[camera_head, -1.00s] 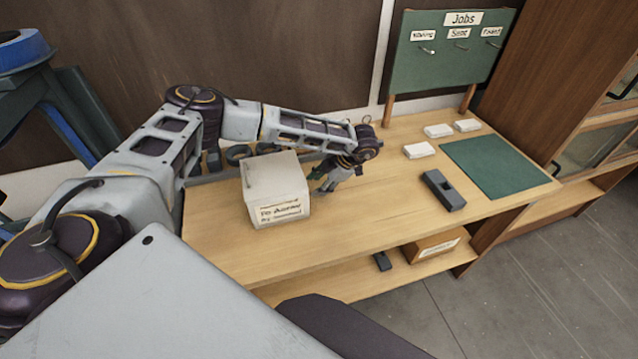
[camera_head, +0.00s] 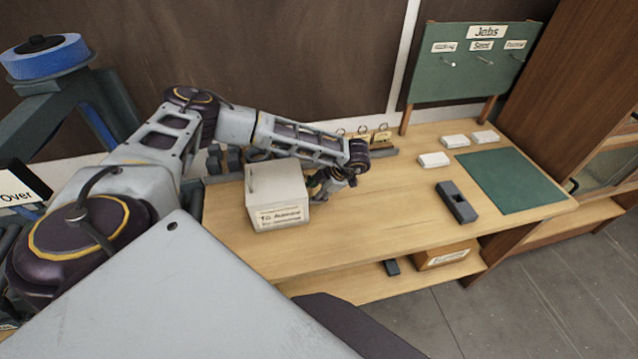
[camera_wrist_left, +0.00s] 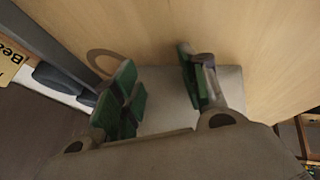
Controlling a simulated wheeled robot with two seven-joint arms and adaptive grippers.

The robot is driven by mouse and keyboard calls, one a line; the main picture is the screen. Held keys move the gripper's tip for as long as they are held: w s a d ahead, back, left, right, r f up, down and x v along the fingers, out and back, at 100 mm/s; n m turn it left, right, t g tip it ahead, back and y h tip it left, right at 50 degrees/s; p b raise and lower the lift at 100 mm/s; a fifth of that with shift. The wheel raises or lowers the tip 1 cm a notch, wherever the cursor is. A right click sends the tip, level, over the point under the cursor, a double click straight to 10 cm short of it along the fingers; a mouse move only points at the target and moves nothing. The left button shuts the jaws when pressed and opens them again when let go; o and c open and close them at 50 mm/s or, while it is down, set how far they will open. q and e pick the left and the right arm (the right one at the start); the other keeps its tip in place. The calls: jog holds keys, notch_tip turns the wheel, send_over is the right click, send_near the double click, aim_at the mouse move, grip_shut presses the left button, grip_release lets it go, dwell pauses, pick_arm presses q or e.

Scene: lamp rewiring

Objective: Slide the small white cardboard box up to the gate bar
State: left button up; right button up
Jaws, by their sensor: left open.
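The white cardboard box (camera_head: 268,185) with a printed label on its front stands upright on the left part of the wooden bench. My left gripper (camera_head: 322,188) is low over the bench at the box's right side, close against it; whether it touches is unclear. In the left wrist view the gripper (camera_wrist_left: 160,80) has its green-padded fingers apart, with a pale surface (camera_wrist_left: 165,112) between and beyond them, apparently the box. I cannot single out the gate bar; a grey rail (camera_wrist_left: 58,42) runs along the left of the wrist view. My right gripper is not in view.
Three small white packets (camera_head: 434,160) lie by a green mat (camera_head: 515,182) at the right. A dark block (camera_head: 457,202) lies on the bench's right half. Tagged hooks (camera_head: 381,138) stand along the back. The bench front (camera_head: 375,225) is clear.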

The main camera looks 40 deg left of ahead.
pick_arm(q)
jog(key=shift+f, duration=0.1)
jog(key=shift+s+a+p, duration=0.75)
jog(key=shift+s+a, duration=0.1)
jog(key=shift+s, duration=0.15)
jog(key=shift+s+a+p, duration=0.65)
jog(key=shift+s+a, duration=0.25)
jog(key=shift+s, duration=0.2)
jog(key=shift+s+a, duration=0.35)
